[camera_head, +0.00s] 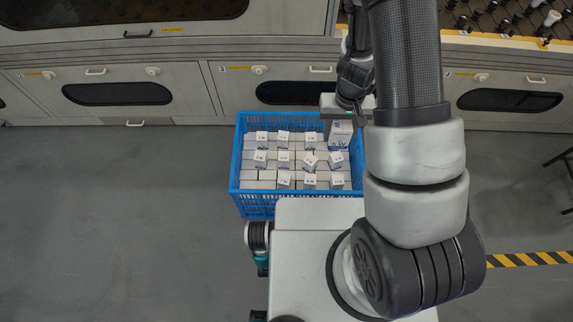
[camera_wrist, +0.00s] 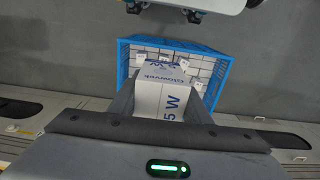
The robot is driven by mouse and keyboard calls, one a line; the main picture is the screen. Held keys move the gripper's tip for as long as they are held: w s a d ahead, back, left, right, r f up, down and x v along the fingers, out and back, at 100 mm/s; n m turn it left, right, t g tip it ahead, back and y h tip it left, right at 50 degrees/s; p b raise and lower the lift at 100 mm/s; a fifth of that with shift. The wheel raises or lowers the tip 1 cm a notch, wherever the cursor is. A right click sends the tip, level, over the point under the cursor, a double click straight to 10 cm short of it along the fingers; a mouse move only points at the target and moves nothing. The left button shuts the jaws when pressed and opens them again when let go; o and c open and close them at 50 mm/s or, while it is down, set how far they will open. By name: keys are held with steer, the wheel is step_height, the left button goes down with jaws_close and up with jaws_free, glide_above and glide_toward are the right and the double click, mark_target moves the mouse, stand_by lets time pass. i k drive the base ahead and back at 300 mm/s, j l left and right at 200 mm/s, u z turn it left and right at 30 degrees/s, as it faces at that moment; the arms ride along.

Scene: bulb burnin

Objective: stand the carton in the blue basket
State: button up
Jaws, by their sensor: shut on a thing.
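The carton is white with blue print, and it shows large in the wrist view (camera_wrist: 160,97) between the two fingers of my gripper (camera_wrist: 160,108). My gripper is shut on it. In the head view the carton (camera_head: 341,133) is at the back right corner of the blue basket, below my gripper (camera_head: 348,112). The blue basket (camera_head: 240,165) stands on the floor and also shows in the wrist view (camera_wrist: 122,62), beyond the carton. I cannot tell whether the carton's base touches anything in the basket.
Several white cartons (camera_head: 283,160) fill much of the basket, with some smaller-looking tops standing higher. A grey cabinet row (camera_head: 190,95) runs behind the basket. A bench with dark bulbs (camera_head: 500,22) is at the back right. Open grey floor (camera_head: 120,220) lies to the left.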

mark_target(259, 185)
steer(key=j, duration=0.45)
steer(key=i+j, duration=0.15)
steer(key=j, duration=0.8)
steer(key=i, duration=0.05)
